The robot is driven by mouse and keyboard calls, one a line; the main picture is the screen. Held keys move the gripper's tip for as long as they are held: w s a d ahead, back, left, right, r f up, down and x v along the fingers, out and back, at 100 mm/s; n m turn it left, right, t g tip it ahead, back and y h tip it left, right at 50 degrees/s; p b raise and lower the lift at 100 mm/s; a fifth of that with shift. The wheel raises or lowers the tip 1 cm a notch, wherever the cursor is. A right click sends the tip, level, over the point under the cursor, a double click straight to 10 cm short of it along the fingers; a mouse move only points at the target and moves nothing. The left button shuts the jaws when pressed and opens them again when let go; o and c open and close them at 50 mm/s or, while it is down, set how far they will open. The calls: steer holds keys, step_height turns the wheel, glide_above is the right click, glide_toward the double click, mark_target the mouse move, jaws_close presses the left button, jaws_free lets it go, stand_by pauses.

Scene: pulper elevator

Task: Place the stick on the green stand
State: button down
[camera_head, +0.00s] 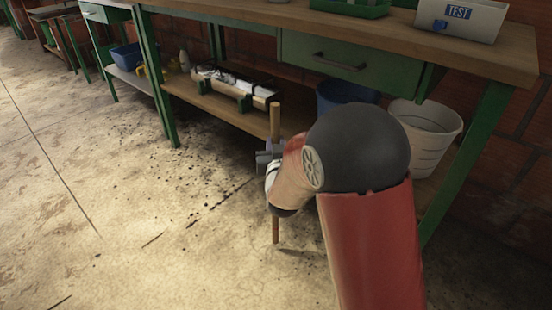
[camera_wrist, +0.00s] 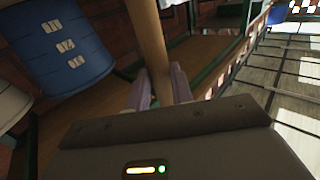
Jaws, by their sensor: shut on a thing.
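The wooden stick (camera_head: 275,122) is upright in the head view, its lower end close above the floor or touching it; I cannot tell which. My gripper (camera_head: 270,158) is shut around the stick near its middle. In the wrist view the stick (camera_wrist: 151,40) runs up from between the fingers of my gripper (camera_wrist: 160,92). A small green stand (camera_head: 244,103) sits on the workbench's lower shelf, beyond and left of the stick, under a light wooden piece with wrapped material (camera_head: 225,82). My arm hides part of the scene to the right.
The wooden workbench top (camera_head: 420,32) and green drawer (camera_head: 350,66) overhang the lower shelf (camera_head: 205,100). A blue bin (camera_head: 345,92) and a white bucket (camera_head: 430,125) stand under it at right. The floor in front is open.

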steer(key=shift+f, duration=2.2)
steer(key=shift+f+b, duration=0.2)
steer(key=shift+b, duration=0.25)
steer(key=c, duration=1.2)
jaws_free()
steer(key=s+d, duration=0.1)
steer(key=s, duration=1)
steer(key=shift+s+d+r, duration=0.15)
steer(key=shift+s+d, duration=0.1)
steer(key=shift+s, duration=0.15)
